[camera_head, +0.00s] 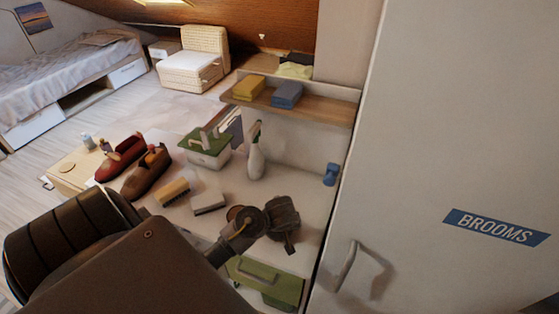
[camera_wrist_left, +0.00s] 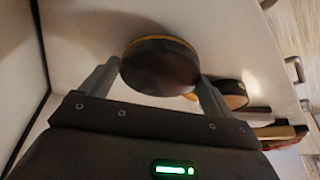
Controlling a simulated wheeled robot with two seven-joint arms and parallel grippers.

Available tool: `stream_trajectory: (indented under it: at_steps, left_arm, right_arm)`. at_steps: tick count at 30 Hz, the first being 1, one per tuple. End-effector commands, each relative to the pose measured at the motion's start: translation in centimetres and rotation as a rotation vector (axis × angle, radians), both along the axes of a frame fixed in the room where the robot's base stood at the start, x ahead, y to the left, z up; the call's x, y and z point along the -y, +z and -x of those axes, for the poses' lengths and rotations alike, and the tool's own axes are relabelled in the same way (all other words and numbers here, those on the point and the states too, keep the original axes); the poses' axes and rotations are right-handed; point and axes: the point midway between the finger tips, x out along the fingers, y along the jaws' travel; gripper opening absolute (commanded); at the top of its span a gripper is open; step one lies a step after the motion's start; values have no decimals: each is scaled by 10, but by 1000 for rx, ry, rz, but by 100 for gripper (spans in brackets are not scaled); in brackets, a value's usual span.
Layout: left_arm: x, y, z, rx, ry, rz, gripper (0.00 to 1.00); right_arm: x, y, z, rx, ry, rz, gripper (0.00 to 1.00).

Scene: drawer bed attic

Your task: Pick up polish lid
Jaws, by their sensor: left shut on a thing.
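In the left wrist view a dark round lid with a golden rim, the polish lid (camera_wrist_left: 160,66), sits between the two fingers of my left gripper (camera_wrist_left: 158,78). The gripper is shut on it, one finger at each side. A second dark round tin with a yellowish rim (camera_wrist_left: 234,94) lies behind the right finger, partly hidden. In the head view my left gripper (camera_head: 284,222) is over the front right of the white worktop (camera_head: 310,208). I cannot make out the held lid there. My right gripper is in neither view.
A brush (camera_head: 172,191), a pale block (camera_head: 208,202), red and brown shoes (camera_head: 148,174), a green-lidded box (camera_head: 208,148) and a spray bottle (camera_head: 256,155) stand left of and behind the gripper. The brooms cabinet (camera_head: 440,130) closes off the right.

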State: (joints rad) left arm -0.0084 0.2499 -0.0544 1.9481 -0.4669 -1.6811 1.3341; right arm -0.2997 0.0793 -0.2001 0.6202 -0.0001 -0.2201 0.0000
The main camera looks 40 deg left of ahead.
Motion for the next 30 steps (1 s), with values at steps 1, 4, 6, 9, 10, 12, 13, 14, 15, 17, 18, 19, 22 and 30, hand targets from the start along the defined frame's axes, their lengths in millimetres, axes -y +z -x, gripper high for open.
stream_trajectory:
  at_steps: [1, 4, 6, 9, 10, 12, 13, 14, 15, 17, 18, 19, 22, 30]
  left_arm:
    - [2, 7, -1, 7, 3, 5, 66]
    - [9, 29, 12, 7, 1, 6, 66]
    - [15, 46, 25, 8, 0, 4, 66]
    - [23, 69, 42, 8, 0, 4, 66]
    - [26, 76, 48, 6, -2, 3, 66]
    - [33, 88, 66, -1, -4, 0, 66]
    - [37, 94, 73, -2, -3, 0, 66]
    - [39, 98, 79, -3, -3, -2, 66]
    - [43, 101, 87, -3, -4, -1, 66]
    - [49, 105, 96, -2, -2, -1, 66]
    - [52, 107, 102, -2, -3, -1, 66]
    - [54, 109, 106, -2, -3, 0, 66]
    - [59, 112, 116, -1, -2, -1, 66]
    - [63, 113, 124, 2, 1, 0, 66]
  right_arm:
    - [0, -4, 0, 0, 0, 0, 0]
    - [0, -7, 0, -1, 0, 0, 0]
    - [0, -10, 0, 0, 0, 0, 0]
    - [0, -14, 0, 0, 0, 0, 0]
    - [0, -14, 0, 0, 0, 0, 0]
    - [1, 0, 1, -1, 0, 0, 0]
    - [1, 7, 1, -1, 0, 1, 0]
    - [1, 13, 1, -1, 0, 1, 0]
    - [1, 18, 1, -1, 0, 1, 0]
    - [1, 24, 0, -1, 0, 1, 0]
    - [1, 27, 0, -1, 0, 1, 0]
    - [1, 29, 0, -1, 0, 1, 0]
    - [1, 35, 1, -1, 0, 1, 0]
    - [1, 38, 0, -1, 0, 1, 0]
